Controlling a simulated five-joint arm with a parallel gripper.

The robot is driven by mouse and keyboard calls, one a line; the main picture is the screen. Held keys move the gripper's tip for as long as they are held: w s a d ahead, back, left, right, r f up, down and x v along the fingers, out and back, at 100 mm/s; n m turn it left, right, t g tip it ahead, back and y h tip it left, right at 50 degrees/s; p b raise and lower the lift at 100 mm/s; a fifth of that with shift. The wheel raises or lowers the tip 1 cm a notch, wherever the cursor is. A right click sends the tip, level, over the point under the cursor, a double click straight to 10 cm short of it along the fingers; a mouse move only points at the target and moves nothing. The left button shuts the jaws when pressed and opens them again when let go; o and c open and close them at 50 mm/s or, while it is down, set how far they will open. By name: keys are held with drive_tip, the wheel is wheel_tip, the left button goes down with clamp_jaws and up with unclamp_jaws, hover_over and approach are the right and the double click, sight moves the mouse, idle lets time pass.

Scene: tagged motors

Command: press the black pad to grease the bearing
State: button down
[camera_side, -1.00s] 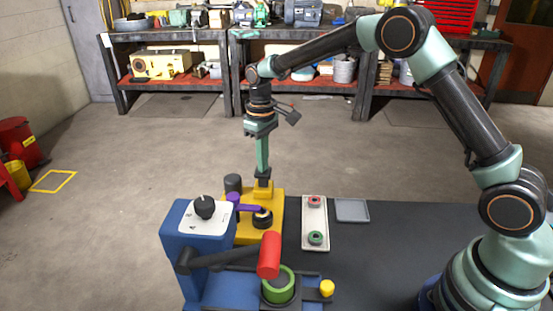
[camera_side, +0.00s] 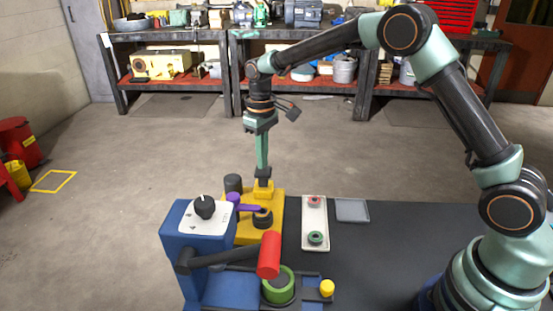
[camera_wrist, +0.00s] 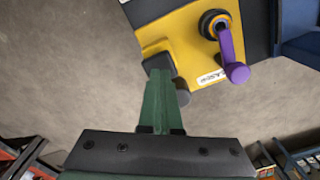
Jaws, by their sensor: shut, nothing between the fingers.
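A yellow grease unit (camera_side: 245,231) stands at the back edge of the dark table, with a purple lever (camera_side: 249,208) and a black ring-shaped bearing (camera_side: 262,219). The wrist view also shows the purple lever (camera_wrist: 231,54) and bearing (camera_wrist: 215,24). My gripper (camera_side: 263,168) points straight down over a raised yellow step, its green fingers shut and empty. A black block, apparently the pad (camera_wrist: 157,63), meets the fingertips at the unit's corner. I cannot tell touching from a hair's gap, or whether it is pressed down. A dark cylinder (camera_side: 233,184) stands beside it.
A blue machine (camera_side: 198,250) with a black knob (camera_side: 204,207), a red-handled lever (camera_side: 268,256) and a green ring (camera_side: 278,285) stands in front. A white tray (camera_side: 314,222) with two ringed parts and a grey tray (camera_side: 352,210) lie to the right. Table beyond them is bare.

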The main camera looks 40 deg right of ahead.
drive_tip(key=shift+f, duration=1.5)
drive_tip(key=shift+r, duration=1.9)
drive_tip(key=shift+r, duration=0.1)
drive_tip(key=shift+r, duration=2.95)
